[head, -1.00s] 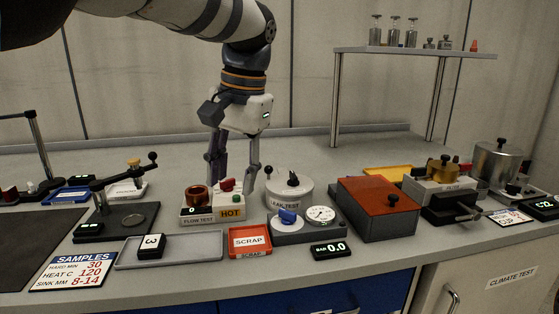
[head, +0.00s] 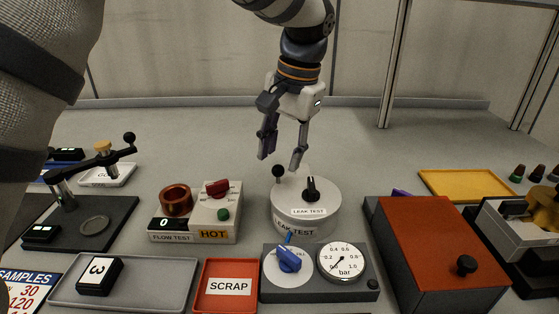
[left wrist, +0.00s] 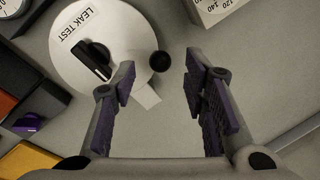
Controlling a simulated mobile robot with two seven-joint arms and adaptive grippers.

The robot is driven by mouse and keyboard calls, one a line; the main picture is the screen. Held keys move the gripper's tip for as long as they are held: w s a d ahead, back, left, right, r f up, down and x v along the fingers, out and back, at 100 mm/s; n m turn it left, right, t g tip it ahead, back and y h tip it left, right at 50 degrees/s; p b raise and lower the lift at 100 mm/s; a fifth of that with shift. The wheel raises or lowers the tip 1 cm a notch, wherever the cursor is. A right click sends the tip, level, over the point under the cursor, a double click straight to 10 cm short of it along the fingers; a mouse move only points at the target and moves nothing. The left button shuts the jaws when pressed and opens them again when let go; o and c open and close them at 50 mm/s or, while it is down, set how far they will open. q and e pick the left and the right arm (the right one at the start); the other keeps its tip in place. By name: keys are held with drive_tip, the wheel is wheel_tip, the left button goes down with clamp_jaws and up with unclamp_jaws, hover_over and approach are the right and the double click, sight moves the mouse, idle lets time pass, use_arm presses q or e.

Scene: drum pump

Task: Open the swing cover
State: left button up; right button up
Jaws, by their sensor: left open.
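The round white swing cover (head: 322,196), marked LEAK TEST, lies flat and closed on its round white pot (head: 290,222). It has a black turning knob (head: 311,189) on top and a black ball knob (head: 278,171) at its back left edge. My left gripper (head: 280,161) is open and empty, pointing down just above the ball knob. In the left wrist view the cover (left wrist: 78,50) is at upper left, and the ball knob (left wrist: 160,61) shows between the open fingers (left wrist: 160,68). I cannot tell the exact height gap. My right gripper is not in view.
The flow test unit (head: 190,236) stands left of the pot. A blue valve and gauge box (head: 325,285) is in front. A box with an orange lid (head: 440,252) stands at right, with a yellow tray (head: 470,186) behind it. The counter behind the pot is clear.

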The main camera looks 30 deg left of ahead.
sight(279, 166)
use_arm(q)
drive_tip(key=shift+w+a+f, duration=0.1)
drive_tip(key=shift+a+f, duration=0.05)
drive_tip(key=shift+f, duration=0.65)
drive_tip(key=shift+a+f, duration=0.15)
drive_tip(key=shift+f, duration=0.65)
drive_tip(key=shift+c, duration=0.5)
clamp_jaws()
